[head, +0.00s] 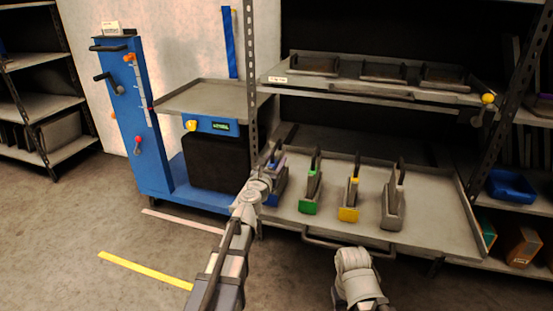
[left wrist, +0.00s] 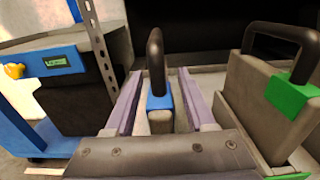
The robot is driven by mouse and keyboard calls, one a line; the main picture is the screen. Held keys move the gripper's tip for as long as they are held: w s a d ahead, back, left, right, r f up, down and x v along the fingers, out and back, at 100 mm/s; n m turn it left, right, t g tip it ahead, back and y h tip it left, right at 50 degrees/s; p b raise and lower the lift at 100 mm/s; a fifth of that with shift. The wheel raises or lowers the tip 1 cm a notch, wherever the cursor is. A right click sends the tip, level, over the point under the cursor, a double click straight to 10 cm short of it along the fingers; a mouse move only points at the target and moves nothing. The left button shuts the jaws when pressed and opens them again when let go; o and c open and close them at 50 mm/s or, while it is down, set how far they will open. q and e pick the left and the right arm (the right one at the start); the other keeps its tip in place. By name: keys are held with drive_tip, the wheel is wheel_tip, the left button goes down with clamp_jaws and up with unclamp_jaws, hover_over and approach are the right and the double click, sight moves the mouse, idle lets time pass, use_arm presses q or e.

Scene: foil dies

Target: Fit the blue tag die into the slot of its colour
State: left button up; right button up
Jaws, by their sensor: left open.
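The blue tag die is a grey block with a dark looped handle and a blue tag (left wrist: 158,102). In the left wrist view it stands upright between the two purple fingers of my left gripper (left wrist: 155,105), which are open with a gap on each side. In the head view the die (head: 273,199) is at the left end of the lower tray, largely hidden by my left gripper (head: 275,165). My right arm shows at the bottom, but its fingers do not.
A green tag die (head: 311,190), a yellow one (head: 350,200) and a grey one (head: 393,207) stand to the right on the lower tray (head: 435,215). An upper shelf tray (head: 400,92) holds dark pieces. A rack post (head: 251,90) stands close left.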

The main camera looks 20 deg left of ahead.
use_arm(q)
drive_tip(key=s, duration=1)
drive_tip(key=shift+a, duration=0.15)
drive_tip(key=shift+s, duration=0.15)
